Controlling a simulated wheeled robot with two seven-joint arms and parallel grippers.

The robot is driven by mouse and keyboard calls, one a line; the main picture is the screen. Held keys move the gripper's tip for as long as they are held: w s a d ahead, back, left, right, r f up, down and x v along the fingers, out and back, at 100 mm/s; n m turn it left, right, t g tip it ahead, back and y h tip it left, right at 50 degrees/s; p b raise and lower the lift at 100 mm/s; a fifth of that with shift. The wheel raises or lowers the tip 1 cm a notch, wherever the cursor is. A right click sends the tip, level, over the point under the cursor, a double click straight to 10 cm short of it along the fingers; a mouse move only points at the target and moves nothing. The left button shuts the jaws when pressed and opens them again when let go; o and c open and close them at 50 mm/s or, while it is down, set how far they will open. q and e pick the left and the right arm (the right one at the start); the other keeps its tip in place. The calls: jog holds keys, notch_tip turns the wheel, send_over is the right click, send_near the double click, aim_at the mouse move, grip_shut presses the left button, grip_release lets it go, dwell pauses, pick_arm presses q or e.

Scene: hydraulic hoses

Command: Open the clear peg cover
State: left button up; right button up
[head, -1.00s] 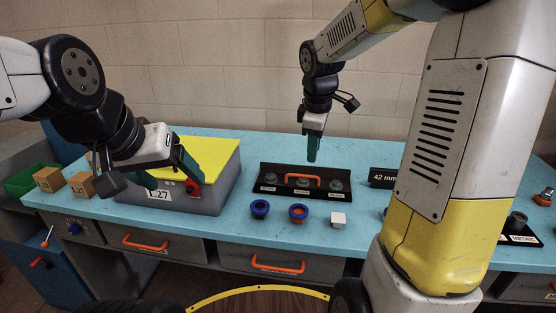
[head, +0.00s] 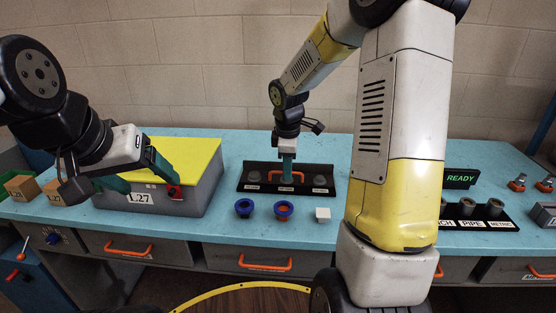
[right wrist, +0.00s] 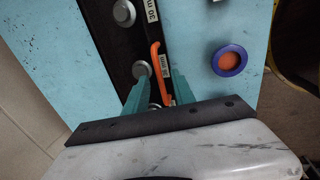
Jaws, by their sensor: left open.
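The black peg rack (head: 327,171) lies at the back middle of the blue table, with several grey pegs and an orange handle (head: 297,178). The clear cover itself is hard to make out; I see only its handle, which also shows in the right wrist view (right wrist: 157,70). My right gripper (head: 288,180) points down over the rack. In the right wrist view its teal fingers (right wrist: 159,80) are apart, one on each side of the handle. I cannot tell whether they touch it. My left gripper (head: 150,184) is open beside the grey box's red latch (head: 175,193).
The grey box (head: 202,192) with a yellow lid stands left of the rack. My right arm hides some table.

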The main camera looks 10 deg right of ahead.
grip_shut()
dwell(1.4)
